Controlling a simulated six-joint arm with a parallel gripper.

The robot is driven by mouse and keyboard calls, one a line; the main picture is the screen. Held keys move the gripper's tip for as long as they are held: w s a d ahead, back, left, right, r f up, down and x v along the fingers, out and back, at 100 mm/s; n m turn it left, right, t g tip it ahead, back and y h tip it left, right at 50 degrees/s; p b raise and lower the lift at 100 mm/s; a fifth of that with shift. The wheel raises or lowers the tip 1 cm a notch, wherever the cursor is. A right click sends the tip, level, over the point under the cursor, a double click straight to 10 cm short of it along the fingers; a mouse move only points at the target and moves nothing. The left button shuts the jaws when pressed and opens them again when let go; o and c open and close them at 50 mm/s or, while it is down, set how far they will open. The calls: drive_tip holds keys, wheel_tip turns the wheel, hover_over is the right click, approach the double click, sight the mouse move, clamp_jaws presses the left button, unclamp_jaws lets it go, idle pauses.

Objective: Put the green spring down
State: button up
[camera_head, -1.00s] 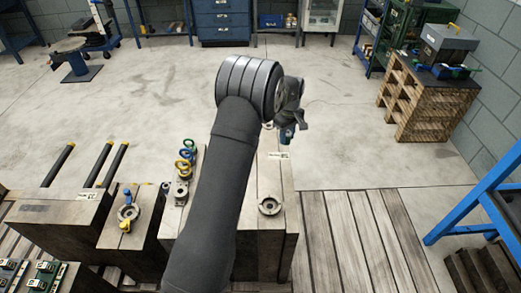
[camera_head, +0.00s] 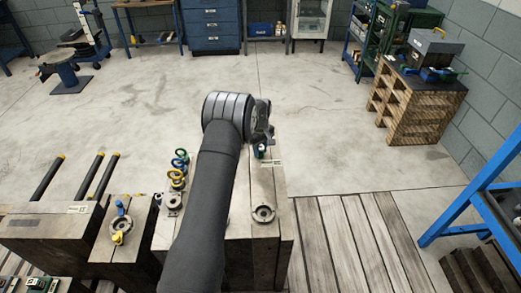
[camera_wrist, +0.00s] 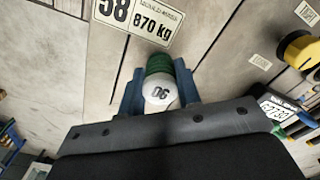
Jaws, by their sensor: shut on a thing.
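My gripper (camera_wrist: 160,84) is shut on the green spring (camera_wrist: 159,64), with a blue finger on either side. A white round face with dark marks sits at the spring's near end. In the wrist view, the spring is over a pale block top beside a plate reading "870 kg" (camera_wrist: 150,18). I cannot tell whether it touches that surface. In the head view, my gripper (camera_head: 261,150) is near the far edge of the large middle block (camera_head: 240,190). The spring is too small to make out clearly there.
Green, blue and yellow rings (camera_head: 178,170) stand left of my arm on the middle block. A round metal fitting (camera_head: 263,214) sits on its right part. A smaller block (camera_head: 120,235) with a blue and yellow fitting stands left. Wooden planks (camera_head: 340,240) lie clear at right.

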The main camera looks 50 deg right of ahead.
sight(260, 147)
drive_tip(key=o, duration=1)
drive_tip(key=shift+f, duration=0.15)
wheel_tip(260, 147, up, 12)
drive_tip(key=shift+r, duration=0.2)
drive_tip(key=shift+f, duration=0.1)
drive_tip(key=shift+f, duration=4.1)
